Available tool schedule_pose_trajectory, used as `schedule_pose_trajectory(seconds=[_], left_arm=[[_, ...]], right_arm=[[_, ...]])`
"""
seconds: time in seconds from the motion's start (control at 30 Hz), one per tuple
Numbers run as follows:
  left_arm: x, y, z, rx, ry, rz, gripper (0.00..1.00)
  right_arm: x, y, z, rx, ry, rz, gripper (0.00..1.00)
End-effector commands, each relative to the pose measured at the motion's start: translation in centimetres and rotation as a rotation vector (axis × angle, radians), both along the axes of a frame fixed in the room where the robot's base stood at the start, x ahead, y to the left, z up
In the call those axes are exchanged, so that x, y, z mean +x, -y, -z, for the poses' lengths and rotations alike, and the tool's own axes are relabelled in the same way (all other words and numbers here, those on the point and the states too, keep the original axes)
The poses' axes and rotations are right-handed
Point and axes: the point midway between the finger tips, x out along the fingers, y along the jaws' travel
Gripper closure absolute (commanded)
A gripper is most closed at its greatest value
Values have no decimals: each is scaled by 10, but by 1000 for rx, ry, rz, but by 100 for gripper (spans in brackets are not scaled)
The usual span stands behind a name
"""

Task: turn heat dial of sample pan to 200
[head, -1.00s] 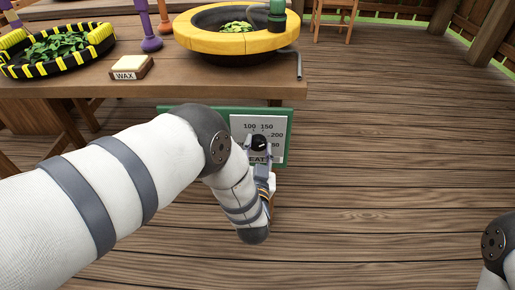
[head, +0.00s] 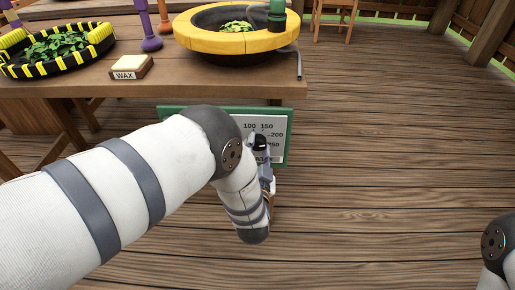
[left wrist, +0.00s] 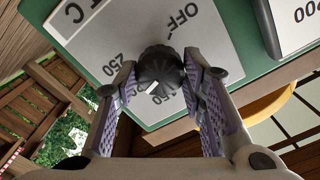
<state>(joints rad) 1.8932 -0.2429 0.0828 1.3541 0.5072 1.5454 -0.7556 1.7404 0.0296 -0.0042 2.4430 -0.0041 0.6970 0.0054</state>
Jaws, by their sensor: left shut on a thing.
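The black heat dial (head: 260,139) sits on a white scale plate (head: 282,124) on a green panel (head: 170,110) below the table's front edge. In the left wrist view, the ridged black dial (left wrist: 160,66) has a white pointer mark on its lower left side. The plate there (left wrist: 90,38) shows OFF above right of the dial and 250 to its left. My left gripper (head: 259,149) is shut on the dial, with a purple-padded finger on each side of it, as the left wrist view (left wrist: 160,82) shows. My right gripper is out of view.
Above the panel, the wooden table (head: 100,90) holds a yellow-rimmed pan (head: 215,40), a black and yellow tray of leaves (head: 98,38) and a WAX block (head: 131,67). A thin hose (head: 298,65) hangs over the table edge.

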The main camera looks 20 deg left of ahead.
Motion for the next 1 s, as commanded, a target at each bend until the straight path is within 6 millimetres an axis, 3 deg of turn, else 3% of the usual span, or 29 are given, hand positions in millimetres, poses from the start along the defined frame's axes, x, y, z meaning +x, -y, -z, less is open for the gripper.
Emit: schedule_pose_trajectory(seconds=[0.1,0.13,0.2,0.57,0.9,1.0], left_arm=[[0,0,0,-1,0,0,91],[0,0,0,-1,0,0,56],[0,0,0,-1,0,0,43],[-8,3,1,-3,-2,0,43],[-90,27,1,0,-4,4,43],[-106,31,1,-2,-2,0,43]], right_arm=[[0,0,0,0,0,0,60],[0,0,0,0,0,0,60],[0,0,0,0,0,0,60],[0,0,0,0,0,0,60],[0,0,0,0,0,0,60],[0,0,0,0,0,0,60]])
